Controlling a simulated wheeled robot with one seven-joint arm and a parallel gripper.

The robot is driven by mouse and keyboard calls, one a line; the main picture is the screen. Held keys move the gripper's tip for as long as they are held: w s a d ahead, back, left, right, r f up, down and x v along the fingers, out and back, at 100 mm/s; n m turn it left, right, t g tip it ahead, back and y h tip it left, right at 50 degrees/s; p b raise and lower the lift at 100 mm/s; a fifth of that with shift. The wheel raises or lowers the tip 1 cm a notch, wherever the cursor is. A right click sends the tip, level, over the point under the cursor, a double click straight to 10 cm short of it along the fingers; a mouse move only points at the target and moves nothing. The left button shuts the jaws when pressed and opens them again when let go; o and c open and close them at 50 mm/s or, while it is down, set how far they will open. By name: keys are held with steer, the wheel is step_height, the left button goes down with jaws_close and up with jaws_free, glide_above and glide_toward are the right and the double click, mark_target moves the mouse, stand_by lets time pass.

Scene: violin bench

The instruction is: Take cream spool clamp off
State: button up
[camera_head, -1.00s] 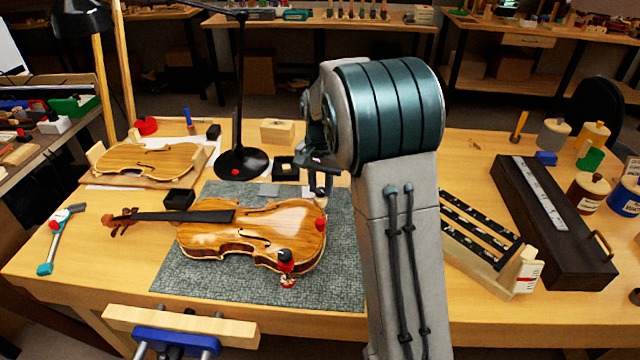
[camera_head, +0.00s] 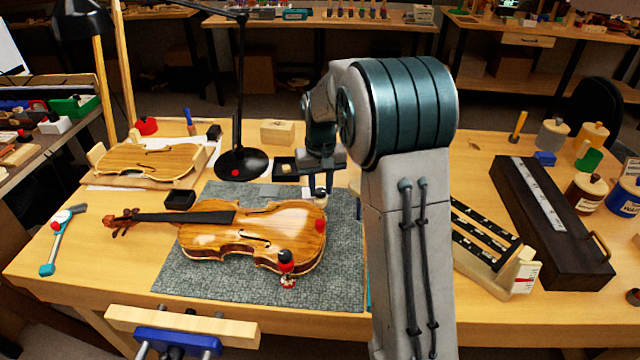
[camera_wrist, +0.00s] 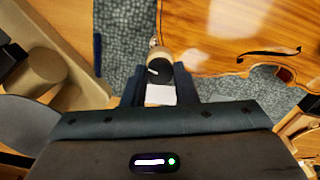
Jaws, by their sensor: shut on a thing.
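The violin (camera_head: 235,240) lies on its back on a grey mat, and its edge and f-hole show at the upper right of the wrist view (camera_wrist: 215,40). The cream spool clamp (camera_wrist: 161,56), with a cream disc and a dark end, is between my gripper's (camera_wrist: 159,78) two dark fingers, beside the violin's edge. My gripper is shut on it. Whether the clamp still touches the violin is unclear. In the head view my gripper (camera_head: 319,189) is at the violin's upper right edge and mostly hides the clamp. A red clamp (camera_head: 320,226) and a black-and-red clamp (camera_head: 286,262) sit on the violin's edge.
A lamp base (camera_head: 240,164) and a small black tray (camera_head: 287,168) stand behind the violin. An open black box (camera_head: 180,199) is behind its neck. A second violin body (camera_head: 150,160) lies at the back left. A rack of dark strips (camera_head: 490,250) and a long dark case (camera_head: 560,230) are at right.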

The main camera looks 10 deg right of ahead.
mark_target(321, 191)
steer(key=n+p, duration=0.1)
steer(key=n, duration=0.5)
steer(key=n+p, duration=0.1)
steer(key=n, duration=0.5)
steer(key=shift+w, duration=0.1)
steer(key=shift+n, duration=0.3)
stand_by(0.3)
steer(key=o, duration=1)
steer(key=shift+r, duration=0.1)
step_height(321, 191, up, 14)
steer(key=shift+f+p, duration=0.15)
steer(key=shift+p, duration=0.15)
